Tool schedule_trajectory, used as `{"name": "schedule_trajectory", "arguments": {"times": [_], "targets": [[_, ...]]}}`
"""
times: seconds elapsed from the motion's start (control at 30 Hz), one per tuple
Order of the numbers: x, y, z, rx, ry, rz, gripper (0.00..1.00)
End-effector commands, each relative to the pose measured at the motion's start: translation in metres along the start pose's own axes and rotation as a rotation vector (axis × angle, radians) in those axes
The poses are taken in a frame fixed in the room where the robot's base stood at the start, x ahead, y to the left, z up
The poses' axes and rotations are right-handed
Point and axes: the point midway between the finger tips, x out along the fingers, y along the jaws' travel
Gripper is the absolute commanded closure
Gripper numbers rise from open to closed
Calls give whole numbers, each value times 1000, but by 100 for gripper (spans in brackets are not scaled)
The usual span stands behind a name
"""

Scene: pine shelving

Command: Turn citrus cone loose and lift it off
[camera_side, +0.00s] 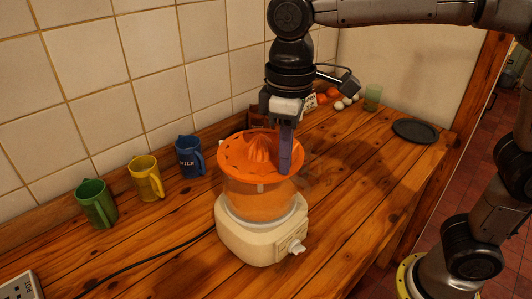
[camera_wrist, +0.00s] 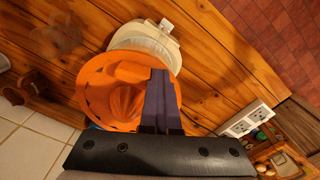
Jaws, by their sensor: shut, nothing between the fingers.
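The orange citrus cone (camera_side: 260,149) stands upright in the middle of the orange strainer dish (camera_side: 231,158), on top of the cream juicer (camera_side: 249,239). The cone also shows in the wrist view (camera_wrist: 125,100), partly hidden by my fingers. My gripper (camera_side: 285,170) points down, shut and empty, just right of the cone in the side view, over the right part of the dish. In the wrist view its dark fingers (camera_wrist: 160,73) lie across the dish beside the cone. I cannot tell whether they touch the dish or cone.
Green (camera_side: 96,203), yellow (camera_side: 146,178) and blue (camera_side: 189,157) mugs stand left of the juicer along the tiled wall. Fruit and eggs (camera_side: 341,103) and a green glass (camera_side: 372,97) sit behind. A dark round plate (camera_side: 416,131) lies at right. The counter between it and the juicer is clear.

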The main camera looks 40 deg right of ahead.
Motion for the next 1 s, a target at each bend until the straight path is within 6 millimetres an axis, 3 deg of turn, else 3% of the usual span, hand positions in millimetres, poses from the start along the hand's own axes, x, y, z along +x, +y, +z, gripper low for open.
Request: {"name": "schedule_trajectory", "arguments": {"times": [0.03, 1.0], "targets": [[8, 3, 4, 4, -30, 5, 100], [8, 11, 8, 4, -30, 5, 100]]}}
